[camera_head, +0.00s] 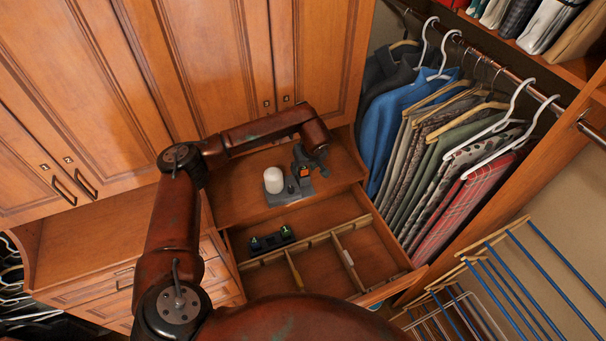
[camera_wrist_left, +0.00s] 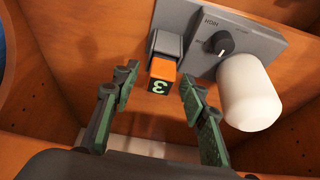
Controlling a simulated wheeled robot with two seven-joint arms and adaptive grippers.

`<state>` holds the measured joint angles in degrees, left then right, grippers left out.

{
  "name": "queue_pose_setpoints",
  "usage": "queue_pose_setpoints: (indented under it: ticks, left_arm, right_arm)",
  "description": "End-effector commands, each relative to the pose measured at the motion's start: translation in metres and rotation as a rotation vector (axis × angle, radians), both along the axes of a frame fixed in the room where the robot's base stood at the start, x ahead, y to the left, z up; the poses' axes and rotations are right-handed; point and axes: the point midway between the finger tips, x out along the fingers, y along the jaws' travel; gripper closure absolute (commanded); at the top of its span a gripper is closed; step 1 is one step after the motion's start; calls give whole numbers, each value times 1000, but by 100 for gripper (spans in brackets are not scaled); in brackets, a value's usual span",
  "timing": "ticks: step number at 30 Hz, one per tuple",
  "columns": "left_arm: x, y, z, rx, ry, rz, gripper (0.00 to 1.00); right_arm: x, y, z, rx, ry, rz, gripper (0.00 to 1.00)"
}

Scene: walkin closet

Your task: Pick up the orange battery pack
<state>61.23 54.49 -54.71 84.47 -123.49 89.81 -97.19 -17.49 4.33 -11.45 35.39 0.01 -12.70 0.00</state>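The orange battery pack (camera_wrist_left: 163,69) shows in the left wrist view, with a dark face marked with a green 3. It sits against a grey block on a grey panel with a dial. In the head view the pack (camera_head: 304,172) is a small orange patch at the panel (camera_head: 290,194), partly hidden by my gripper. My left gripper (camera_wrist_left: 158,80) is open, its two green fingers on either side of the pack with gaps visible. It also shows in the head view (camera_head: 303,162), above the panel. My right gripper is not in view.
A white rounded cylinder (camera_wrist_left: 248,92) stands on the panel close to my right-hand finger; it also shows in the head view (camera_head: 273,179). An open divided drawer (camera_head: 330,262) holds a dark item with green parts (camera_head: 271,240). Hanging clothes (camera_head: 440,140) are at right.

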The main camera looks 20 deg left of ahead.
Motion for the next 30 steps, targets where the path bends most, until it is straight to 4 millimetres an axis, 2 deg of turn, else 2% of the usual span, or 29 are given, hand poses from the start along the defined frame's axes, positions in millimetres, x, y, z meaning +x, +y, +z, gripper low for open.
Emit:
queue_pose_setpoints:
  ticks: [6,16,25,30]
  left_arm:
    - [0,0,0,0,0,0,77]
    - [0,0,0,0,0,0,99]
    - [0,0,1,-1,-1,0,100]
    - [1,0,16,1,-4,0,100]
  right_arm:
    - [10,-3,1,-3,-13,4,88]
    - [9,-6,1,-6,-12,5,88]
    - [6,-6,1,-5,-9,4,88]
    - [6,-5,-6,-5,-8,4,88]
